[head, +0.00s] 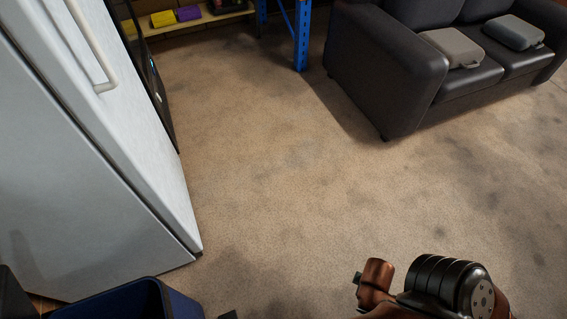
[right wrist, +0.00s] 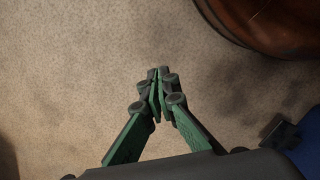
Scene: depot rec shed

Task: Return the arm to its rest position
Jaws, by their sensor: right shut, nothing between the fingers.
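My right gripper (right wrist: 158,80) shows in the right wrist view with its green and grey fingers together. It is shut and empty, and bare carpet lies behind its tips. In the head view, parts of my right arm show at the bottom right, in copper and black; its gripper cannot be made out there. My left gripper is not in view.
A white fridge (head: 90,130) stands at the left, with a blue bin (head: 150,300) at its foot. A dark sofa (head: 385,70) holds a beige case (head: 450,47) and a grey case (head: 513,32). A blue-post shelf (head: 302,35) stands behind. The carpet (head: 290,190) between is clear.

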